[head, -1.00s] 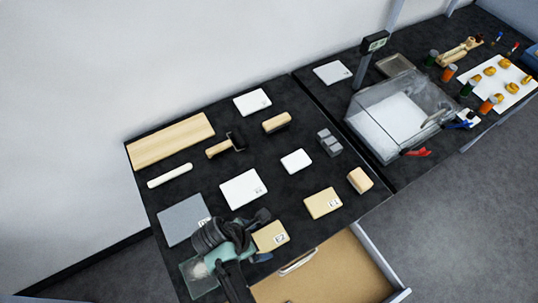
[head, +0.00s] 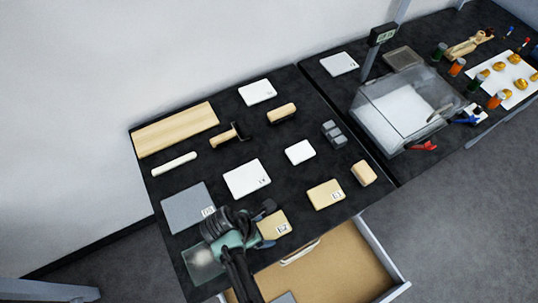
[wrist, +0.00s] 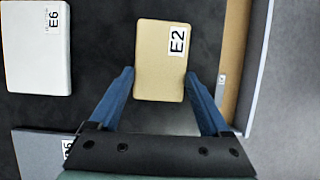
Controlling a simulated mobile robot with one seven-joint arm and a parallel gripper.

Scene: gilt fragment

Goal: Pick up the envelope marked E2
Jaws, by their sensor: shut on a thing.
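The tan envelope marked E2 (head: 279,221) lies flat at the black table's front edge, just above the open drawer. In the wrist view the E2 envelope (wrist: 160,60) sits between the two blue fingers, its label at the top right. My gripper (wrist: 159,76) is shut on the envelope's near end, one finger against each side. In the head view my gripper (head: 266,226) is at the envelope's left end and partly hides it. I cannot tell whether the envelope is clear of the table.
An open drawer (head: 345,262) juts out below the front edge. A grey slab (head: 185,208), white envelope E6 (head: 246,179), another tan envelope (head: 325,194) and a wooden block (head: 364,173) lie nearby. A clear bin (head: 405,110) stands on the right table.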

